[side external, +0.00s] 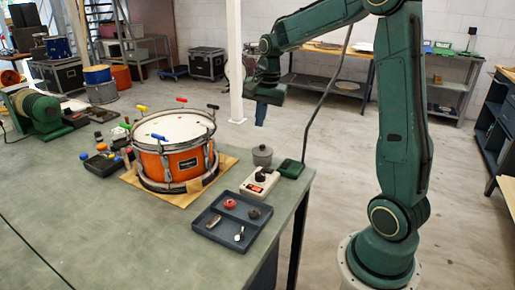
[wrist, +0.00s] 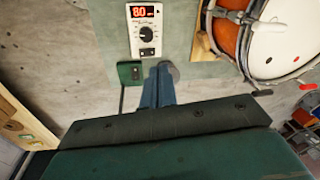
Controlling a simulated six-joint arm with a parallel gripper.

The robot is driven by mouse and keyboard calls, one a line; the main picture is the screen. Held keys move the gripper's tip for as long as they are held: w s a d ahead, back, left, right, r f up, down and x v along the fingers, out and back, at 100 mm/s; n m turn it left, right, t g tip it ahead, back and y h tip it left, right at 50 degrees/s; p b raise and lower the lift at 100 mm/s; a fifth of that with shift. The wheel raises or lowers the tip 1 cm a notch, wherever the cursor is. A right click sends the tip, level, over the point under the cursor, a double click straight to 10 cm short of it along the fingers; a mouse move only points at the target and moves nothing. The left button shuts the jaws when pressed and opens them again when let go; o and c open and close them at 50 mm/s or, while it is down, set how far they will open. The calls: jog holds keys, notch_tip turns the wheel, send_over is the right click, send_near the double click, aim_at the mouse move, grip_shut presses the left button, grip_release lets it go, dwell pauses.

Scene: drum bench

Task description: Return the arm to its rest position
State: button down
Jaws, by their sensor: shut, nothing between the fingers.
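My arm is green and stands at the right of the side view, bent over toward the bench. My gripper (side external: 261,116) points down, raised above the bench's right edge and apart from everything on it. In the wrist view, its blue fingers (wrist: 158,84) are together with nothing between them. The orange drum (side external: 174,165) with a white head sits on a brown board on the bench, left of my gripper. Part of the drum also shows at the upper right of the wrist view (wrist: 232,28).
On the bench (side external: 95,225) stand a dark tray (side external: 209,233) with small parts, a control box (side external: 259,184) with a red display, a grey lidded pot (side external: 262,155) and a green box (side external: 290,168). A white post (side external: 235,60) rises behind.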

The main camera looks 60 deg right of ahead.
jog(key=s+a+r+n+t, duration=0.1)
jog(key=s+a+r+n, duration=0.25)
jog(key=a, duration=0.25)
jog(key=s+a+r+n+t, duration=0.1)
jog(key=s+a+r+n, duration=0.25)
jog(key=s+a, duration=0.2)
jog(key=s+a+f+n+t, duration=0.1)
jog(key=s+a+f+n, duration=0.1)
jog(key=s+a+n, duration=0.5)
jog(key=shift+s+n+t, duration=0.3)
jog(key=shift+s+n, duration=0.3)
jog(key=shift+s, duration=1.65)
jog(key=shift+w+r, duration=0.1)
